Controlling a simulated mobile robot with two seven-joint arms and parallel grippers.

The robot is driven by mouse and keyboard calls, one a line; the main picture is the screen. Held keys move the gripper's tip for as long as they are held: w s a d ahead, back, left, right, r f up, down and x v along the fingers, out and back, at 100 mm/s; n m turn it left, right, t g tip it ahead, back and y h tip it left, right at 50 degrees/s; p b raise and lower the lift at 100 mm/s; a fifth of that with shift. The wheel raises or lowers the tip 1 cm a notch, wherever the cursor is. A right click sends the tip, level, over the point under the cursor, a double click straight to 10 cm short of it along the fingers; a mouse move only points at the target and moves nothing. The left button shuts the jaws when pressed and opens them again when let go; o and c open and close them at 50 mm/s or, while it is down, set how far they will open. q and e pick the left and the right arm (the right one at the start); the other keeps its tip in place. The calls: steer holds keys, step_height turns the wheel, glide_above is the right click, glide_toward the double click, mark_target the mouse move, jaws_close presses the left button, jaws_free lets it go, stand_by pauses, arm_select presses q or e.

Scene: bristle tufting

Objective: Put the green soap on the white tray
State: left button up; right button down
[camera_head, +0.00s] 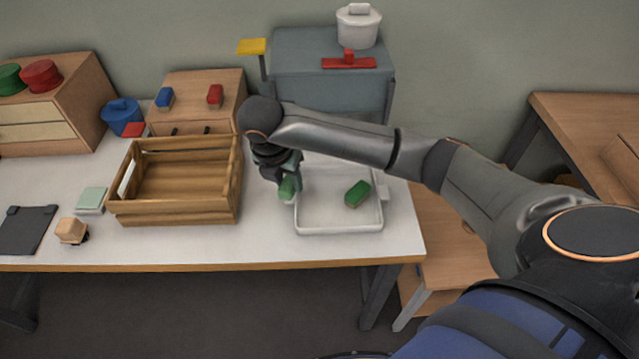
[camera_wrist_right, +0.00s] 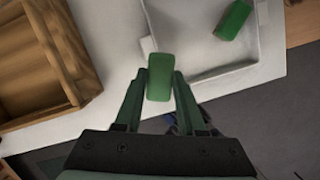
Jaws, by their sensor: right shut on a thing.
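In the right wrist view the soap (camera_wrist_right: 160,78) sits between the two fingers (camera_wrist_right: 160,85), beside the white tray (camera_wrist_right: 238,74). My left gripper is not in view.
A darker green block with a tan underside (camera_head: 357,193), brush-like, lies in the tray's right half. The tray's left half looks clear. A wooden crate (camera_head: 175,213) stands to the left. A grey cabinet (camera_head: 330,95) stands behind.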

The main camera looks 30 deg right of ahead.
glide_above(317, 199)
steer(key=a, duration=0.2)
steer(key=f, duration=0.6)
steer(key=shift+s+d+f, duration=0.1)
steer(key=shift+s+d, duration=0.15)
steer(key=shift+s, duration=0.15)
steer(key=shift+s+b+x, duration=0.15)
steer(key=shift+b+x, duration=0.05)
steer(key=shift+x, duration=0.7)
steer(key=shift+s+b+x, duration=0.15)
steer(key=shift+x, duration=0.8)
steer(key=shift+a+f, duration=0.15)
steer(key=c, duration=0.5)
jaws_free()
steer(key=p+v, duration=0.1)
steer(key=v, duration=1.1)
